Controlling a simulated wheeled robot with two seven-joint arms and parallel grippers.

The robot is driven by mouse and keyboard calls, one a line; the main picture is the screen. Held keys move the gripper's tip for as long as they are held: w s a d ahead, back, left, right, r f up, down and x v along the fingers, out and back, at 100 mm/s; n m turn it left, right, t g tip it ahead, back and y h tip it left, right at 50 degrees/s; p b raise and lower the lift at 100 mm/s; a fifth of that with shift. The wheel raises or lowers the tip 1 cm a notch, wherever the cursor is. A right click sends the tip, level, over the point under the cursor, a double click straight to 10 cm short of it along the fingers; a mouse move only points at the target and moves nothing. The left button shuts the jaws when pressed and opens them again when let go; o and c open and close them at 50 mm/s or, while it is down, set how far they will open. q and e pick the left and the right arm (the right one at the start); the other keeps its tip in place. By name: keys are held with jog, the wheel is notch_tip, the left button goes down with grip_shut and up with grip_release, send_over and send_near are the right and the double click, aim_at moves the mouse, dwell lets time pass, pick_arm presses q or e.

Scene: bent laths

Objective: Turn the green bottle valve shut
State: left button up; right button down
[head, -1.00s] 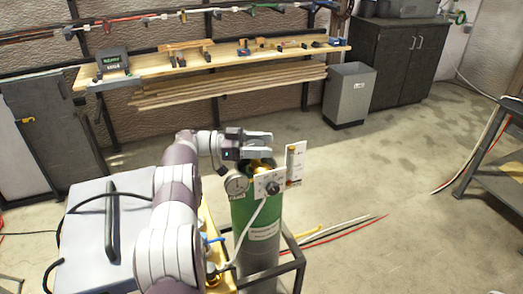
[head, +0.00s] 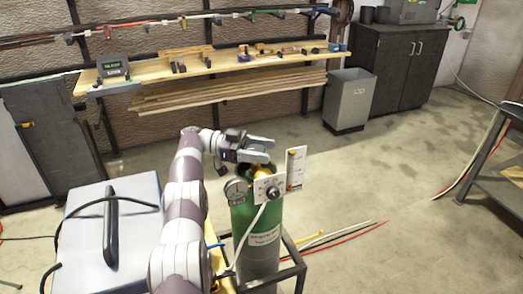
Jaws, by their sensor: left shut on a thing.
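A round gauge (head: 236,190) sits at the left of the panel. My left gripper (head: 263,150) reaches over the bottle top from the left and is shut on the valve; its fingers and hand hide most of the valve. My right gripper is not in view.
A grey box with a black handle (head: 111,230) stands left of the bottle. Red and white hoses (head: 350,230) lie on the floor to the right. A wooden bench (head: 215,63), a grey bin (head: 348,99) and a dark cabinet (head: 390,62) stand behind. The floor at centre right is free.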

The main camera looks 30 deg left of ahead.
aim_at(264, 150)
pick_arm(q)
jog(key=o, duration=1)
jog(key=shift+f, duration=0.1)
jog(key=shift+c, duration=0.2)
jog(key=r, duration=0.1)
jog(key=r+b, duration=0.1)
jog(key=r, duration=0.2)
jog(key=shift+d+b, duration=0.3)
jog(key=d+r+b, duration=0.3)
jog(key=d+r, duration=0.4)
jog(key=d, duration=0.4)
jog(key=shift+b, duration=0.35)
jog(key=shift+d, duration=0.1)
